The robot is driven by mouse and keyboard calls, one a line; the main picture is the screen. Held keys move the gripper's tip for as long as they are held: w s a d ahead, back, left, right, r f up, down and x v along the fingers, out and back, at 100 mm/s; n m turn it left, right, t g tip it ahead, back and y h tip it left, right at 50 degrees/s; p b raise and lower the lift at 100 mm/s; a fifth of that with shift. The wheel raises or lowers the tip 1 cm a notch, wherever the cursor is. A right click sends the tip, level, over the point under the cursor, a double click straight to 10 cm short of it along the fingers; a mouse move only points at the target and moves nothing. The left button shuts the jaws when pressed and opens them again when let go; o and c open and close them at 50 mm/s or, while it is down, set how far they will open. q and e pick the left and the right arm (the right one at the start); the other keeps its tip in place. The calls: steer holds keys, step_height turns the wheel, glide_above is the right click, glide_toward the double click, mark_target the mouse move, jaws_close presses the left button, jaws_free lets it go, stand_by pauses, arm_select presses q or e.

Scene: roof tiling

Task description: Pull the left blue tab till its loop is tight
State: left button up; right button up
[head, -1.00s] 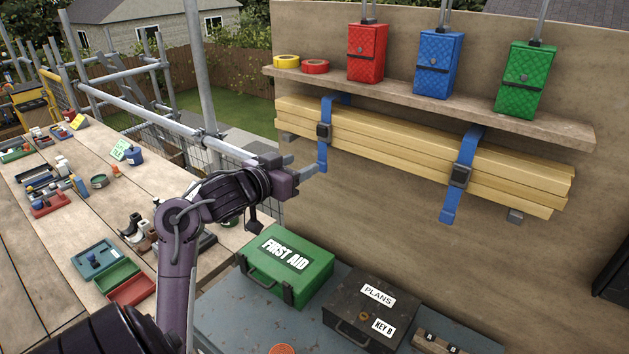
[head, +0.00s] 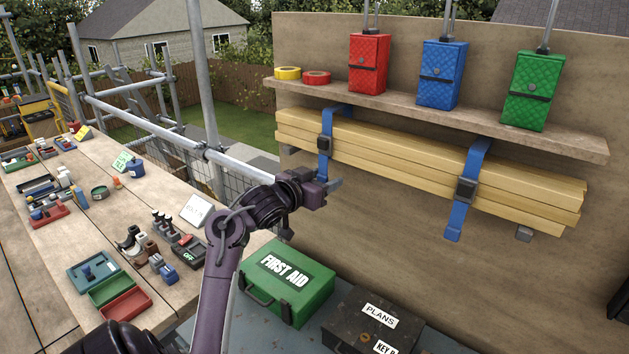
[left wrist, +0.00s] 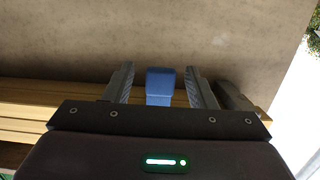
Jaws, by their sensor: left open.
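The left blue strap (head: 325,166) runs around the stacked yellow timbers (head: 400,150) and through a dark buckle (head: 325,146). Its blue tab hangs below the buckle, and its lower end is partly hidden by my gripper in the head view. My left gripper (head: 335,184) is at the tab's lower end. In the left wrist view the tab (left wrist: 160,84) lies between the two open fingers (left wrist: 160,90), with a gap visible on each side. The right blue strap (head: 465,188) hangs further right with its own buckle. My right gripper is not in view.
A shelf (head: 450,115) with tape rolls and red, blue and green pouches is above the timbers. Below stand a green first aid box (head: 287,283) and a dark plans box (head: 372,322). A cluttered plank table (head: 60,240) is at left. The wall below the straps is bare.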

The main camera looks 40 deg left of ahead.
arm_select(q)
steer(key=shift+c, duration=0.8)
steer(key=c, duration=0.9)
steer(key=shift+f+b, duration=0.35)
steer(key=shift+f, duration=0.15)
step_height(320, 180, down, 5)
steer(key=b, duration=0.3)
steer(key=shift+f, duration=0.1)
steer(key=o, duration=1.5)
